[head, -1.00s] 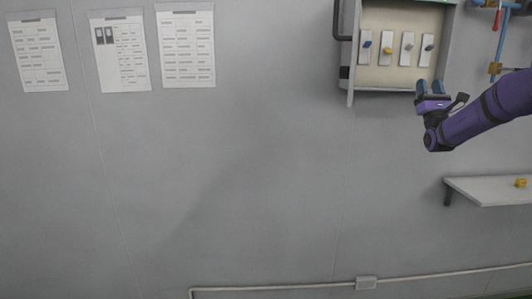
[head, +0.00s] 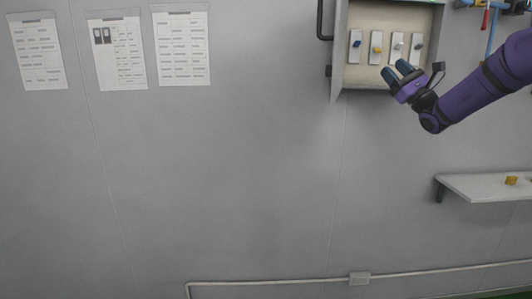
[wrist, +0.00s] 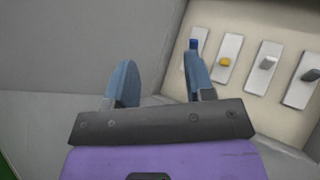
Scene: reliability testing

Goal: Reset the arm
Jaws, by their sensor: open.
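My gripper (head: 396,71) is open and empty, in front of the lower part of an open wall box (head: 337,83). In the wrist view, the two blue fingers of my gripper (wrist: 160,72) are spread apart. The right finger overlaps the box's lower left inner side and partly covers the leftmost switch, which has a blue lever (wrist: 194,44). No contact with a switch can be made out. My purple arm comes in from the right in the head view.
The box holds a row of several white switch plates, with a yellow lever (head: 378,49) second from left. A white shelf (head: 465,186) with a yellow item (head: 511,180) is below right. Pipes (head: 491,30) run at upper right. Papers (head: 117,55) hang left; the middle wall is bare.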

